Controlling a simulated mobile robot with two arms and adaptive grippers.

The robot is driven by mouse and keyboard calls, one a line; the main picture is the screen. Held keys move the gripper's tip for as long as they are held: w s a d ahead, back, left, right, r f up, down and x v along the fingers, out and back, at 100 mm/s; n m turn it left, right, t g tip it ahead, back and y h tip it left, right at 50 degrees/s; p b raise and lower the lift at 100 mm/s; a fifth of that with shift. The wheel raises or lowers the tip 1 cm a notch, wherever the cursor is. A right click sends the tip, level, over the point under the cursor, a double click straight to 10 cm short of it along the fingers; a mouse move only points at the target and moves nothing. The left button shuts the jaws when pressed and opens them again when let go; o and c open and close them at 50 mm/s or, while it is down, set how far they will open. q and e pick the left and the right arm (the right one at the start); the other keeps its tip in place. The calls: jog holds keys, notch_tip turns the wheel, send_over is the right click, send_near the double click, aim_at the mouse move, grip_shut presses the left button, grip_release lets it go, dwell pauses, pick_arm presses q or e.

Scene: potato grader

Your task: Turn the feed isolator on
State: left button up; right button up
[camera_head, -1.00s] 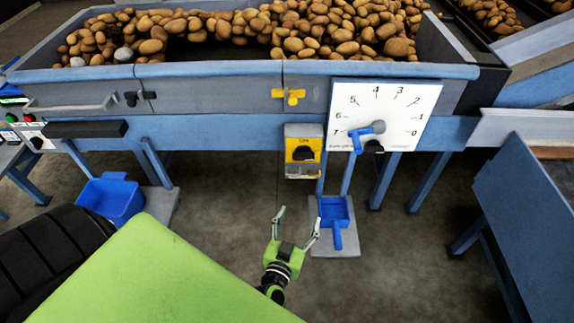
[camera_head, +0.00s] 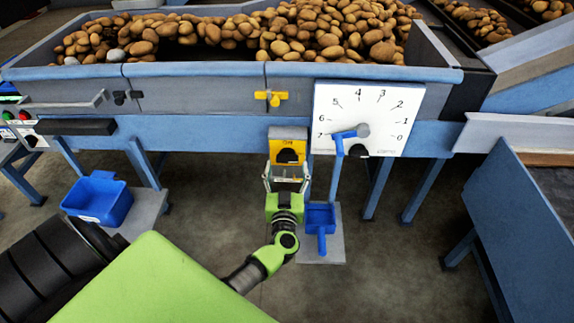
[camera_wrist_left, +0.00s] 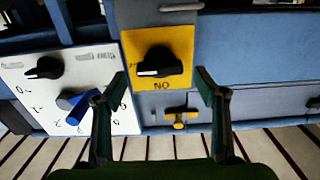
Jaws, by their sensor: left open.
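The feed isolator is a yellow box (camera_head: 288,136) with a black rotary knob, mounted below the hopper rail. In the left wrist view its yellow face (camera_wrist_left: 133,45) appears upside down, with an "ON" mark and the black knob (camera_wrist_left: 160,62). The knob's grip bar lies roughly level in that view. My left gripper (camera_head: 287,174) is open, in front of the isolator's lower part. In the left wrist view its fingers (camera_wrist_left: 156,82) stand either side of the knob, apart from it and empty. My right gripper is not in view.
A white dial panel (camera_head: 385,103) with a blue pointer (camera_head: 340,142) and black knob stands right of the isolator. A yellow valve handle (camera_head: 271,98) is above. A blue scoop (camera_head: 321,218) lies below right; a blue bin (camera_head: 98,198) is at left.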

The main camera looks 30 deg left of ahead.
pick_arm(q)
jog(key=shift+x, duration=1.05)
jog(key=c, duration=1.1)
